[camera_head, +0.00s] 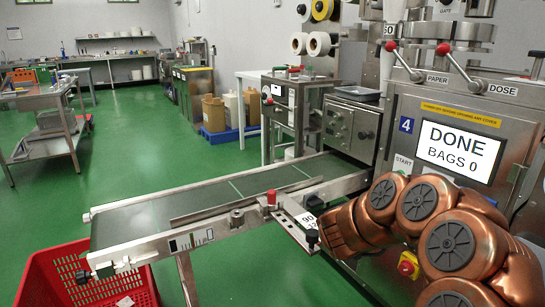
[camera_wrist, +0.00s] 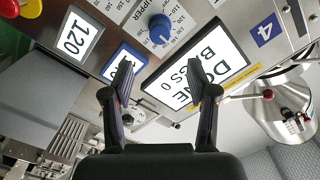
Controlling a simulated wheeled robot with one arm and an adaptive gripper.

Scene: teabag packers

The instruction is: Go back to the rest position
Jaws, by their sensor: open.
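My gripper (camera_wrist: 161,68) is open and empty in the wrist view, its two black fingers spread apart in front of the machine's control panel. Between and beyond the fingers are a blue knob (camera_wrist: 161,28) and a white screen (camera_wrist: 212,68) that is partly covered by the right finger. In the head view my copper arm is folded at the lower right, and the gripper's fingers cannot be made out there. The packing machine's screen (camera_head: 459,151) reads "DONE BAGS 0".
A conveyor (camera_head: 190,203) runs out to the left, with a red crate (camera_head: 35,287) at its end. Red-knobbed PAPER and DOSE levers (camera_head: 443,49) stand above the screen. Green floor (camera_head: 120,150) is open on the left.

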